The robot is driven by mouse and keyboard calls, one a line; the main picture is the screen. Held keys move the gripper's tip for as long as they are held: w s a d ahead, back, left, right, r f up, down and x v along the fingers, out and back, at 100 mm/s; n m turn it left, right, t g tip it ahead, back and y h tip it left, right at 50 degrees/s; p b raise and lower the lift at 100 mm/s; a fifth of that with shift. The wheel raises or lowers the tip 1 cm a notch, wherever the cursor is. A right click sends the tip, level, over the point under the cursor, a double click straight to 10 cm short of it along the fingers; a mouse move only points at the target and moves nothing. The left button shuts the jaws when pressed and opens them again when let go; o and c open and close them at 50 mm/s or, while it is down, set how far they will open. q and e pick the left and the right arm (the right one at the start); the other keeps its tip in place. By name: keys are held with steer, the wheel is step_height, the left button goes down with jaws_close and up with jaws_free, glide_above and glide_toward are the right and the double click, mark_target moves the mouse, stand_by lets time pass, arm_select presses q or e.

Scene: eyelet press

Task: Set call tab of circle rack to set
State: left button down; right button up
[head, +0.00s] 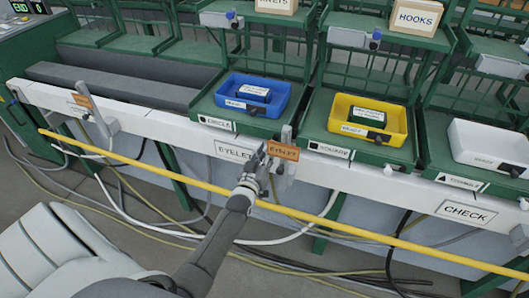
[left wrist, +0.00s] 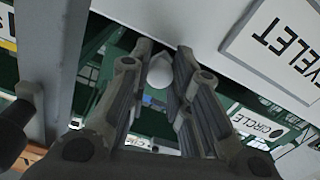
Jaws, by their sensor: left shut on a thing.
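The circle rack (head: 203,108) has a CIRCLE label on its front edge and holds a blue bin (head: 241,105). A small tab with a dark knob (head: 234,23) sits on a white block above the blue bin; its setting is too small to read. My left gripper (head: 263,157) is in front of the white rail, by the EYELET sign and an orange tag (head: 284,151). In the left wrist view, a small pale rounded thing (left wrist: 160,73) shows between the fingertips of my left gripper (left wrist: 160,62), which is shut on it. I cannot tell what this thing is. My right gripper is out of view.
The white rail (head: 150,123) and a yellow bar (head: 330,227) run across the front. Cables lie on the floor below. A yellow bin (head: 344,124) and a white bin (head: 488,150) stand to the right. Grey posts rise from the rail.

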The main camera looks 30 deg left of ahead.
arm_select(q)
steer(key=c, duration=1.3)
jaws_free()
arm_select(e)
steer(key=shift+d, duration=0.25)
arm_select(q)
steer(key=v, duration=1.2)
steer(key=shift+f, duration=0.1)
